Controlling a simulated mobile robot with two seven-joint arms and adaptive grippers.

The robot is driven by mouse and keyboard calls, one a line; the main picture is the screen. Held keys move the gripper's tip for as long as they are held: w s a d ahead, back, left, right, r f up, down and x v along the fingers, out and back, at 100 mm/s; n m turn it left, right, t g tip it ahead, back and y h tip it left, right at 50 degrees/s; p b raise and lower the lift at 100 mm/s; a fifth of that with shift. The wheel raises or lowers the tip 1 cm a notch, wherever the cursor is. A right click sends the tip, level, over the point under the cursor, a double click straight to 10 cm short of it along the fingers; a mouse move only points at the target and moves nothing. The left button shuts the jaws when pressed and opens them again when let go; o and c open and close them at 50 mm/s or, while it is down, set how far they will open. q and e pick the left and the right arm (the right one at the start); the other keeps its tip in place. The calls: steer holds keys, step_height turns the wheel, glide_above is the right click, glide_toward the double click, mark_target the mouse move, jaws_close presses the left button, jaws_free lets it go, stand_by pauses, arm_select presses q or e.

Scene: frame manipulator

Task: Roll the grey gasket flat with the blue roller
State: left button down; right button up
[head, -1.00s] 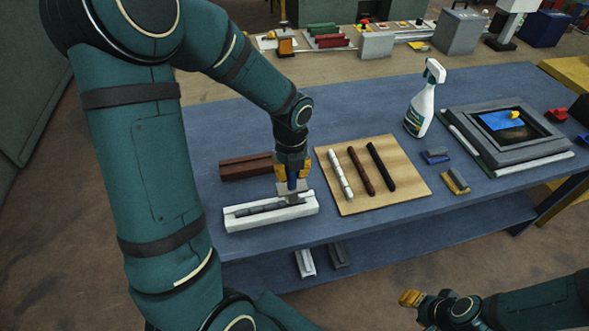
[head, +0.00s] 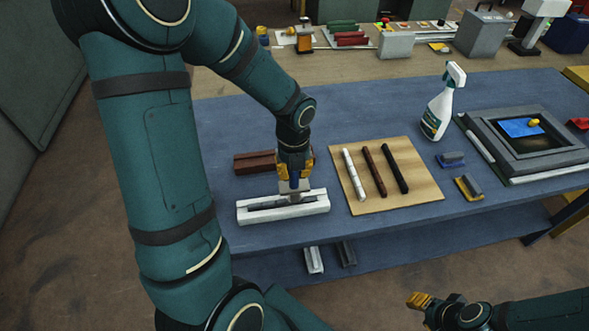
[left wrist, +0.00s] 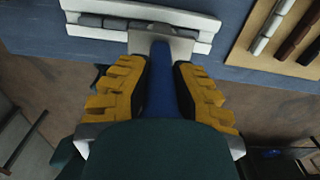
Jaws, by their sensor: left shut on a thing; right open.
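My left gripper (head: 295,176) is shut on the blue handle of the roller; the handle (left wrist: 161,75) shows between its yellow fingers in the left wrist view. The roller's pale grey lower part (left wrist: 160,44) is over the right half of the white frame (head: 245,216). The dark grey gasket (head: 268,204) lies along the frame's channel, and its right part is partly hidden by the roller. Whether the roller touches the gasket I cannot tell. My right gripper (head: 420,300) is open and empty, low in front of the table.
A brown frame piece (head: 254,162) lies behind the white frame. A wooden board (head: 425,192) with white, brown and black strips lies to its right. A spray bottle (head: 437,110), small blocks (head: 468,187) and a grey framed panel (head: 480,135) stand farther right on the blue table (head: 350,230).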

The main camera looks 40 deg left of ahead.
arm_select(q)
steer(key=shift+s+a+f+p, duration=0.1)
steer(key=shift+s+a+p, duration=0.4)
steer(key=shift+s+a, duration=0.65)
steer(key=shift+s, duration=0.2)
steer(key=shift+s+a+p, duration=0.7)
steer(key=shift+s+a, duration=0.25)
steer(key=shift+s, duration=0.1)
steer(key=shift+s+a+p, duration=0.7)
steer(key=shift+s+a, duration=0.35)
steer(key=shift+s, duration=0.3)
